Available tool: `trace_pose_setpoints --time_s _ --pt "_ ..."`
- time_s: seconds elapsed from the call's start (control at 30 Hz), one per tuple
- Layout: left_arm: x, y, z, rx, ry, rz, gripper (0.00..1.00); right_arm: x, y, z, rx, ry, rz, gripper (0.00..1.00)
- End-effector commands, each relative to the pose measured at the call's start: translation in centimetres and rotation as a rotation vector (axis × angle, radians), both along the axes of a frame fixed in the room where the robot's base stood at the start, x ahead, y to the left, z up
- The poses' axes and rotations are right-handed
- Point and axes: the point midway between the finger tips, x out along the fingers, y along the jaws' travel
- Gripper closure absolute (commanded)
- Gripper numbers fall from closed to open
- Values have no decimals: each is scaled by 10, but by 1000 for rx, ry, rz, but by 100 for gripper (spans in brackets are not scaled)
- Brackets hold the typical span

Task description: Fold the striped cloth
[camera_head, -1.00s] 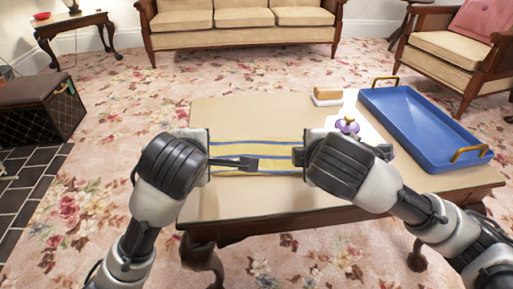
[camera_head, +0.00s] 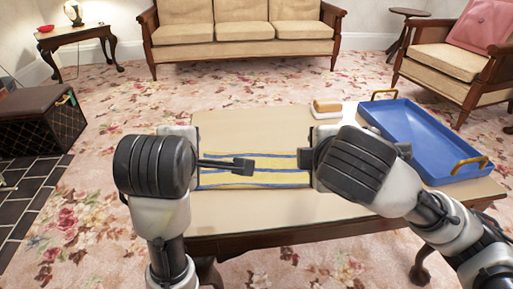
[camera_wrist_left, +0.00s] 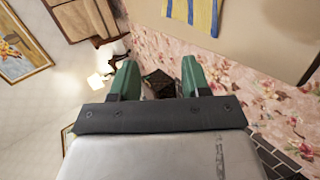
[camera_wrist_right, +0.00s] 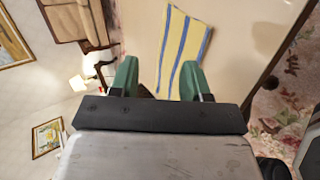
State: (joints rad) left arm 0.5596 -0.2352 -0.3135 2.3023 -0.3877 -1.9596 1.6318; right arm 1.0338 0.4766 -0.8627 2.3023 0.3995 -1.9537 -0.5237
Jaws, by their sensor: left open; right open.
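The striped cloth (camera_head: 275,168), yellow with blue stripes, lies on the table between my two grippers in the head view. My arms hide its left and right ends there. It also shows at the top of the left wrist view (camera_wrist_left: 203,14) and in the right wrist view (camera_wrist_right: 184,50). My left gripper (camera_head: 243,166) appears over the cloth in the head view; its green fingers stand apart and empty in its wrist view (camera_wrist_left: 159,78). My right gripper (camera_head: 305,158) is at the cloth's right side, its fingers also apart and empty (camera_wrist_right: 157,78).
The wooden table (camera_head: 260,212) has bare room in front of and behind the cloth. A blue tray (camera_head: 425,137) with gold handles stands at the right. A brown-topped white object (camera_head: 327,108) is at the back edge.

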Motion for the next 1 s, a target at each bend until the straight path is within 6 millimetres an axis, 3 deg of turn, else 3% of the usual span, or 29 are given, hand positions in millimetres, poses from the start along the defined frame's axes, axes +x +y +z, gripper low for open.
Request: trace_pose_setpoints --time_s 0.03,0.67,0.8,1.0 --pt "-3 -9 0 -31 10 -19 53 0 0 0 0 0 0 53" --pt "7 -10 -12 -20 -10 -22 53 9 0 -16 0 1 0 53" --pt "11 -7 -24 -19 7 -14 53 13 0 -26 -1 3 -2 53" --pt "30 -7 -62 -21 11 -15 53 32 -1 -63 -3 6 -3 53"
